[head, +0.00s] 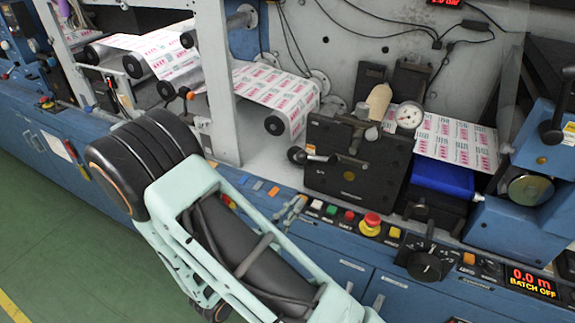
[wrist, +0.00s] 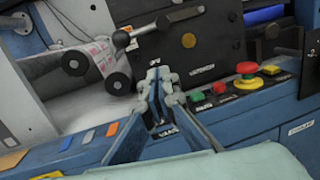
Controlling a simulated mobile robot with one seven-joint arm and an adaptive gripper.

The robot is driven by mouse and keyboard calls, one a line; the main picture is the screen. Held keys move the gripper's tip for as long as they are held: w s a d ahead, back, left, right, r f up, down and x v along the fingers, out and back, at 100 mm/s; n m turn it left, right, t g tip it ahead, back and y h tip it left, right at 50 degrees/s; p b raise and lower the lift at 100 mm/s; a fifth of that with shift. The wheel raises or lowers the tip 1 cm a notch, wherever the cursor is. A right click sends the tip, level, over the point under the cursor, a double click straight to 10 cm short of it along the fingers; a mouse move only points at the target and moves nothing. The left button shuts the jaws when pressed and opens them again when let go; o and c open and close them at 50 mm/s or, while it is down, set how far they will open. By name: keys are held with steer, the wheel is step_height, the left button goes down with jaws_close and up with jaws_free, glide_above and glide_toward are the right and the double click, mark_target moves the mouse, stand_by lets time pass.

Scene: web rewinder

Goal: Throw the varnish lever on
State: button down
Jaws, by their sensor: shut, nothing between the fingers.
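A label starting with "VARN" (wrist: 168,132) is on the blue console, visible between my fingers in the wrist view. My gripper (wrist: 158,80) is in front of that spot, its fingertips together and nothing held between them. The varnish lever is not clearly distinguishable; my fingers cover much of its place, so I cannot tell its position or whether I touch it. In the head view my forearm hides most of the gripper. Small pale parts show between the orange and white buttons there, but I cannot tell fingertip from lever.
A black-knobbed lever (wrist: 121,38) projects from the dark block (head: 358,165) behind. Right along the console are a green button (head: 331,210), a red emergency stop (head: 372,222) and a rotary knob (head: 430,264). An orange tile (head: 272,191) is at left. The readout (head: 532,282) says "BATCH OFF".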

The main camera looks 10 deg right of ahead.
steer(key=a+n+y, duration=0.1)
steer(key=a+f+t, duration=0.1)
steer(key=a+f+n+t+y, duration=0.1)
steer(key=a, duration=0.1)
steer(key=shift+w+n+y, duration=0.25)
steer(key=shift+n+y, duration=0.05)
steer(key=shift+w+d, duration=0.1)
steer(key=p+x, duration=0.2)
steer(key=x, duration=0.6)
steer(key=shift+w+d+r, duration=0.1)
steer(key=shift+w+d, duration=0.15)
steer(key=shift+d, duration=0.05)
steer(key=r, duration=0.1)
steer(key=w+r+p, duration=0.1)
steer(key=r, duration=0.1)
steer(key=shift+w+d+r, duration=0.25)
steer(key=shift+d+r, duration=0.15)
steer(key=shift+a, duration=0.15)
steer(key=shift+r, duration=0.15)
